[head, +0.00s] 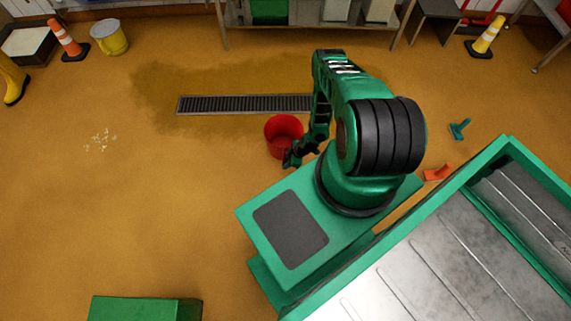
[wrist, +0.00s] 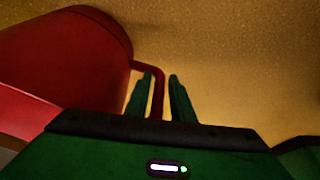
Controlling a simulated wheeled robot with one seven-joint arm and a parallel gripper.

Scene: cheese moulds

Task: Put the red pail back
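The red pail (head: 281,148) stands on the ochre floor just below the drain grate, left of my arm, with its open top showing. In the wrist view the pail (wrist: 65,60) fills the upper left, and its thin red handle (wrist: 157,92) bends down between my two green fingers. My gripper (head: 290,160) is low beside the pail's near right side. In the wrist view my gripper (wrist: 161,78) shows a narrow gap between its fingers. The handle lies close to the left finger, and floor shows between it and the right finger. The fingers look open around the handle.
A drain grate (head: 240,104) lies in a damp patch. A yellow pail (head: 110,38) and a traffic cone (head: 67,40) stand at back left. A metal-topped green table (head: 420,285) is at lower right. A green box (head: 140,308) sits at lower left. The left floor is mostly clear.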

